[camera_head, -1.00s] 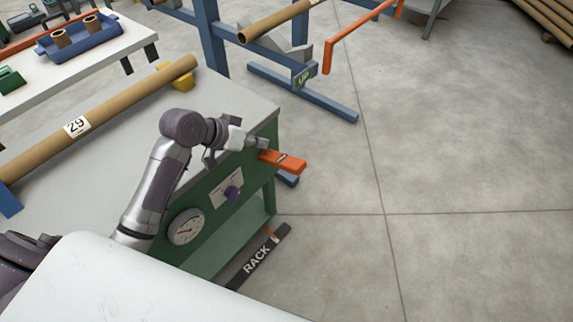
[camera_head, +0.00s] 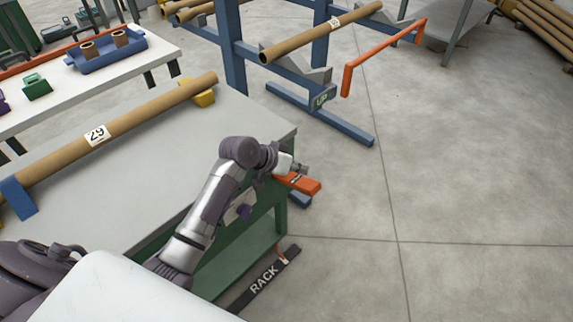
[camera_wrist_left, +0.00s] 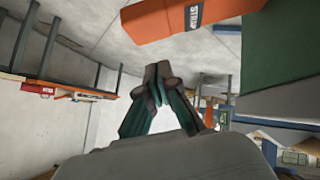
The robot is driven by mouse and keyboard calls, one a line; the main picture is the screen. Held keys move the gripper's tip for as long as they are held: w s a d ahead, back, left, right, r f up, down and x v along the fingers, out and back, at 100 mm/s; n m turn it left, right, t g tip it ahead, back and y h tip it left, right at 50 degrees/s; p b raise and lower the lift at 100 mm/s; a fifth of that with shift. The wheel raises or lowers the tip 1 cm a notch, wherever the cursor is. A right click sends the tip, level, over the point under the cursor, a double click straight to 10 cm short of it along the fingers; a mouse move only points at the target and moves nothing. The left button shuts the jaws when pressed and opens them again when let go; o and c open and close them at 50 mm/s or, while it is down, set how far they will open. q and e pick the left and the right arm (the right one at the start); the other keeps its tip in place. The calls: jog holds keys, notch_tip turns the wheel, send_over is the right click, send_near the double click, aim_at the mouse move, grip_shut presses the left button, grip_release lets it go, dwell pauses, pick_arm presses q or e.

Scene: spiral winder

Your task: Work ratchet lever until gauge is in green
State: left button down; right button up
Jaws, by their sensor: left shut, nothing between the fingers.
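An orange lever (camera_head: 312,187) with a dark label sticks out from the right end of the green machine (camera_head: 265,222). It also shows large at the top of the left wrist view (camera_wrist_left: 185,18); its lettering is too small to read surely. My left gripper (camera_head: 303,169) is shut and empty, just above and beside the lever in the head view. In the left wrist view its closed fingertips (camera_wrist_left: 160,76) point below the lever, with a visible gap. The gauge face is hidden behind my left arm. My right gripper is out of view.
A purple knob (camera_head: 243,211) is on the machine's front. A black bar marked RACK (camera_head: 265,280) lies low by the machine. A cardboard tube marked 29 (camera_head: 135,120) lies on the grey top. A blue stand (camera_head: 322,118) is behind. The floor to the right is clear.

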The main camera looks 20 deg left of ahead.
aim_at(311, 182)
pick_arm(q)
jog(key=shift+s+d+f, duration=0.1)
jog(key=shift+d+f, duration=0.1)
jog(key=shift+f, duration=0.45)
jog(key=shift+s+d+f, duration=0.1)
jog(key=shift+d+f, duration=0.1)
jog(key=shift+f, duration=0.4)
jog(key=shift+s+d+f, duration=0.1)
jog(key=shift+d+f, duration=0.1)
jog(key=shift+f, duration=0.45)
